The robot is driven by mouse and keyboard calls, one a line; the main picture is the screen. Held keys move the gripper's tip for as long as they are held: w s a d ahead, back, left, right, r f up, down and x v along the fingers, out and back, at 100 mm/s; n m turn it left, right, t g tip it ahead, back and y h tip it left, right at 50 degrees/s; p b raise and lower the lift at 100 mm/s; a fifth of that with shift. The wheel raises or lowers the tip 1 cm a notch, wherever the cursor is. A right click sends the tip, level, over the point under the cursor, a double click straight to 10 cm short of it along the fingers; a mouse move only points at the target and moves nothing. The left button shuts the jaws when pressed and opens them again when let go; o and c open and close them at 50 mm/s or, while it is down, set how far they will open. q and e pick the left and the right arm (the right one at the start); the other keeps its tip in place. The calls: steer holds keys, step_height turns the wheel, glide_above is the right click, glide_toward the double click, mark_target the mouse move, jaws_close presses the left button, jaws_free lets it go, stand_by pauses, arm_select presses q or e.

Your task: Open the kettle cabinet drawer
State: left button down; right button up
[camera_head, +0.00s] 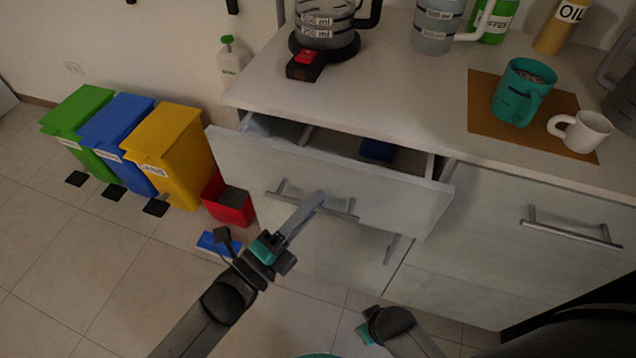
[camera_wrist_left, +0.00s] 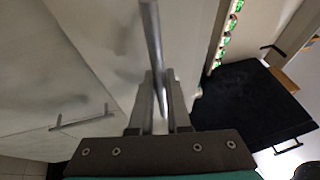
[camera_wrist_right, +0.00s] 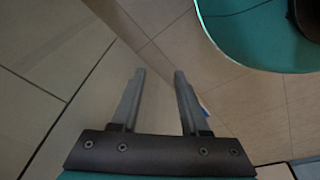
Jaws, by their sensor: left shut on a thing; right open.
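The drawer (camera_head: 385,195) under the kettle (camera_head: 325,25) is pulled part way out from the white cabinet, and its inside shows from above. A dark blue item (camera_head: 377,149) lies in it. My left gripper (camera_head: 316,200) is at the drawer's metal handle (camera_head: 283,196), near the middle of the bar. In the left wrist view the fingers (camera_wrist_left: 160,90) are shut around the handle bar (camera_wrist_left: 151,35). My right gripper (camera_wrist_right: 158,75) is open and empty above the floor tiles; in the head view only part of it shows low in the middle.
Green (camera_head: 82,118), blue (camera_head: 118,130) and yellow bins (camera_head: 170,150) stand left of the cabinet, with a red box (camera_head: 230,200) near its front. A second handle (camera_head: 570,232) is on the closed front at right. The counter holds a teal cup (camera_head: 522,92) and a white mug (camera_head: 580,131).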

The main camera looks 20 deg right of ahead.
arm_select(q)
steer(key=s+a+p, duration=0.2)
steer(key=s+a, duration=0.5)
steer(key=s, duration=0.4)
steer(key=s+a+p, duration=0.3)
steer(key=s+a, duration=0.5)
steer(key=s, duration=0.3)
steer(key=shift+s+a, duration=0.2)
steer(key=shift+s, duration=0.15)
arm_select(e)
steer(key=s+d+f, duration=0.5)
steer(key=s+d, duration=0.1)
steer(key=s, duration=0.3)
steer(key=shift+s+h, duration=0.25)
steer(key=shift+h, duration=0.05)
steer(key=shift+d, duration=0.1)
arm_select(q)
steer(key=c, duration=0.9)
jaws_free()
steer(key=shift+b+v, duration=0.4)
steer(key=shift+v, duration=7.25)
arm_select(e)
steer(key=shift+w+a+f, duration=0.1)
steer(key=shift+w+a, duration=0.15)
steer(key=shift+w, duration=0.3)
steer(key=shift+w+a, duration=0.25)
steer(key=shift+w, duration=0.25)
